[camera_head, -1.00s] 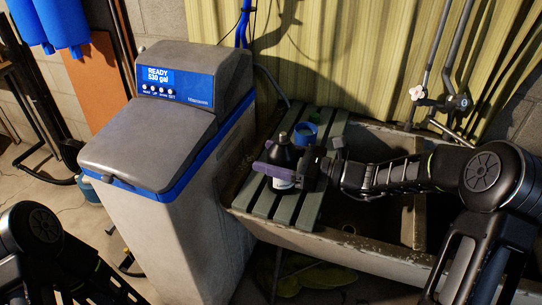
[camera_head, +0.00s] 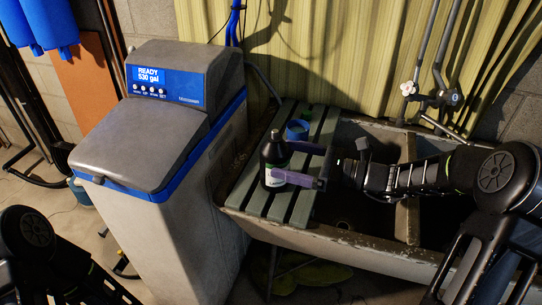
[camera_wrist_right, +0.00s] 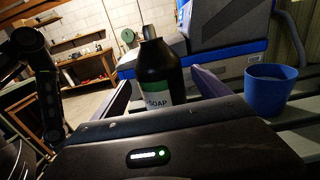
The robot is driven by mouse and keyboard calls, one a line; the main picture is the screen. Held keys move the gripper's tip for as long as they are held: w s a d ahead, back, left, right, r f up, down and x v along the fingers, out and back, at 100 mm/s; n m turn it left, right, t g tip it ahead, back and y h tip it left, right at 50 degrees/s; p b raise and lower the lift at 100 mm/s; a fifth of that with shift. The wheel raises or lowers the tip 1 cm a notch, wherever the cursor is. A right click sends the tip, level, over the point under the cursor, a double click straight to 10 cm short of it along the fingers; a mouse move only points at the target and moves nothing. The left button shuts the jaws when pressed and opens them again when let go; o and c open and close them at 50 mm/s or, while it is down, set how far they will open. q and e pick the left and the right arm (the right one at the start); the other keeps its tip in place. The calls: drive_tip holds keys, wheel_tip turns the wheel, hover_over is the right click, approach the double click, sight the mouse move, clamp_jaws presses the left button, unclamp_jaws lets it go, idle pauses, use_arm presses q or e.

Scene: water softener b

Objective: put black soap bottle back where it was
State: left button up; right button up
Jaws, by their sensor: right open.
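The black soap bottle (camera_head: 272,153) stands upright on the green slatted board (camera_head: 245,199) laid over the left part of the sink. My right gripper (camera_head: 287,160) is open, with its purple fingers pointing left at the bottle. In the right wrist view the bottle (camera_wrist_right: 159,74) with its white-and-green SOAP label is between the spread fingers (camera_wrist_right: 160,98), with its lower end hidden by the gripper body. I cannot tell whether a finger touches it. My left arm shows at the lower left of the head view, but its gripper is out of view.
A blue cup (camera_head: 298,129) stands on the board just behind the bottle; it also shows in the right wrist view (camera_wrist_right: 271,90). The grey water softener (camera_head: 165,120) is close on the left. The open sink basin (camera_head: 385,160) and taps (camera_head: 432,95) are right.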

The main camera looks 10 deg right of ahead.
sight(289, 159)
drive_tip(key=v, duration=0.5)
drive_tip(key=shift+s+d, duration=0.1)
drive_tip(key=shift+d, duration=0.05)
